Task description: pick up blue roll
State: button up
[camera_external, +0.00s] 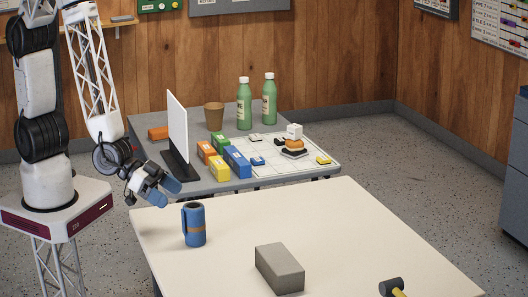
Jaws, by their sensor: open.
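The blue roll (193,225) stands upright on the cream table (335,225), near its left edge. My gripper (167,190) is open and empty, above and to the left of the roll. Its blue-tipped fingers are apart from the roll, near the table's far left corner.
A grey block (280,269) lies on the cream table, right of the roll. A hammer (392,288) lies at the front right. Behind, a grey table (222,187) holds coloured boxes, a white panel (177,125) and two green bottles (244,103). The cream table's middle is clear.

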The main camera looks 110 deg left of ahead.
aim_at(194, 215)
jog(key=shift+f+t+y, duration=0.5)
jog(key=shift+f+t, duration=0.1)
jog(key=shift+f, duration=0.75)
jog(key=shift+x, duration=1.25)
jog(key=shift+x, duration=2.6)
jog(key=shift+a+f, duration=0.1)
jog(key=shift+f, duration=0.05)
jog(key=shift+c, duration=0.5)
jog(key=c, duration=1)
